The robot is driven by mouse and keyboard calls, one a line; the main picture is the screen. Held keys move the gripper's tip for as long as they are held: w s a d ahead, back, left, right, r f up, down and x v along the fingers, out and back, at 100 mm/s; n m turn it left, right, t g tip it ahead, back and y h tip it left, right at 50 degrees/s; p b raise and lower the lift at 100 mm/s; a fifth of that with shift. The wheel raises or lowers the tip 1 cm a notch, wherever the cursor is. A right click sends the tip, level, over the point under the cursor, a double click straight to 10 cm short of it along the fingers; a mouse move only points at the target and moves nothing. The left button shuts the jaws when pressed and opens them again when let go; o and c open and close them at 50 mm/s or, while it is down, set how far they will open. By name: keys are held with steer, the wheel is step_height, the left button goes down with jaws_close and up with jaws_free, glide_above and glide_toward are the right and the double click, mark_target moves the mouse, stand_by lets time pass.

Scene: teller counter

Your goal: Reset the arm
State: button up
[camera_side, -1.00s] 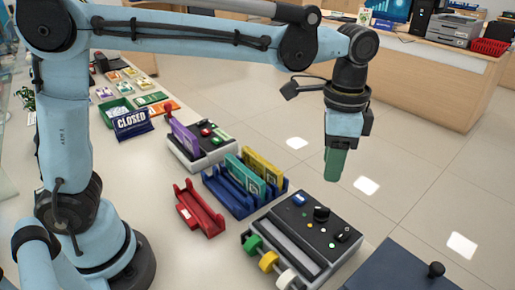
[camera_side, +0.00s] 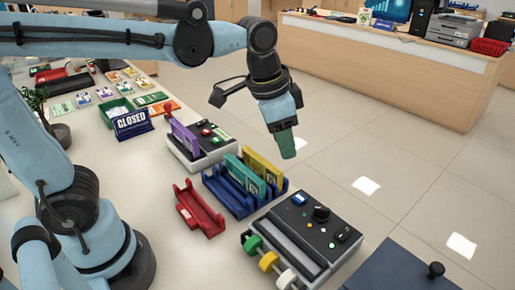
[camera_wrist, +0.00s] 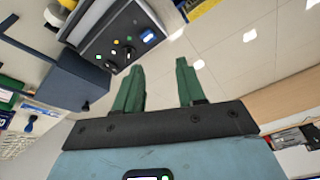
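My gripper (camera_side: 287,150) hangs from the wrist in the side view, raised in the air beyond the blue rack and a little tilted. In the wrist view my gripper (camera_wrist: 160,68) shows two green fingers spread apart with only floor between them. It is open and holds nothing. My arm reaches out over the counter (camera_side: 150,190) from its base at the lower left.
Below lie a blue rack (camera_side: 228,196) with yellow and teal pieces, a red rack (camera_side: 199,210), a dark control box (camera_side: 316,232), a device with a purple card (camera_side: 186,138) and a CLOSED sign (camera_side: 132,124). Open floor (camera_side: 400,170) lies beyond the counter.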

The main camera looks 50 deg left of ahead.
steer(key=s+a+f+n+t, duration=0.4)
steer(key=s+a+n, duration=0.1)
steer(key=a, duration=0.3)
steer(key=shift+s+a+f+n+y, duration=0.15)
steer(key=shift+s+f+n+y, duration=0.2)
steer(key=shift+s, duration=0.2)
